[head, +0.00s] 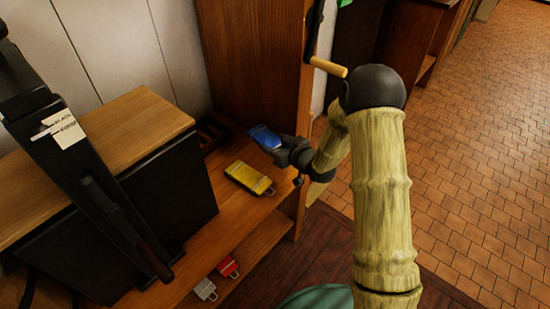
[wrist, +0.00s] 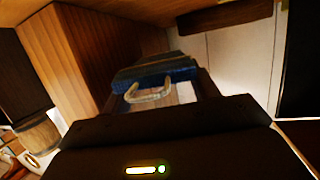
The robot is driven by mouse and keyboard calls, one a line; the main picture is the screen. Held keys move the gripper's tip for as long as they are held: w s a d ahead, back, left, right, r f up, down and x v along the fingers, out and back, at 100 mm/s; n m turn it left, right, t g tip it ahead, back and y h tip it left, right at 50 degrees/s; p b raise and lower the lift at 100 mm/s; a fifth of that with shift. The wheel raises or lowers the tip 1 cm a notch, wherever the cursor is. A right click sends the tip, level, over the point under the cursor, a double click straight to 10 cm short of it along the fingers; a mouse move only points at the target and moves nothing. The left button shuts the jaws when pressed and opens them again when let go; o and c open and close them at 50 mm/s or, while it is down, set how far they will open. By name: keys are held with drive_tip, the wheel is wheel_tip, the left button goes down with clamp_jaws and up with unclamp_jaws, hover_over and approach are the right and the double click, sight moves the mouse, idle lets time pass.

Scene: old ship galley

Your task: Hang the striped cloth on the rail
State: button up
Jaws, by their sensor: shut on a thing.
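My gripper (head: 283,150) is over the wooden shelf at the cabinet's side, shut on a blue block-like thing (head: 264,137) with a metal loop. In the wrist view the blue thing (wrist: 155,73) sits between the fingers, its loop facing the camera. I see no striped cloth in either view. A short round wooden bar (head: 328,66) sticks out near the upright wooden post; I cannot tell whether it is the rail.
A yellow block with a loop (head: 248,178) lies on the shelf (head: 205,232), left of my gripper. A red one (head: 228,266) and a grey one (head: 205,290) are lower down. A black stove-like box (head: 165,205) stands left. Tiled floor (head: 485,190) is open at right.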

drive_tip(key=shift+s+a+f, duration=0.1)
drive_tip(key=shift+s+f, duration=0.1)
drive_tip(key=shift+f, duration=1.3)
drive_tip(key=shift+w+f+b, duration=0.15)
drive_tip(key=shift+f+b, duration=0.25)
drive_tip(key=shift+f, duration=0.5)
drive_tip(key=shift+w+f+b, duration=0.1)
drive_tip(key=shift+f+b, duration=0.3)
drive_tip(key=shift+f, duration=0.45)
drive_tip(key=shift+f, duration=0.15)
drive_tip(key=o, duration=1)
drive_tip(key=p+v, duration=0.2)
drive_tip(key=v, duration=1.5)
drive_tip(key=shift+s+d+p, duration=0.2)
drive_tip(key=shift+d+p, duration=0.1)
drive_tip(key=shift+p, duration=0.05)
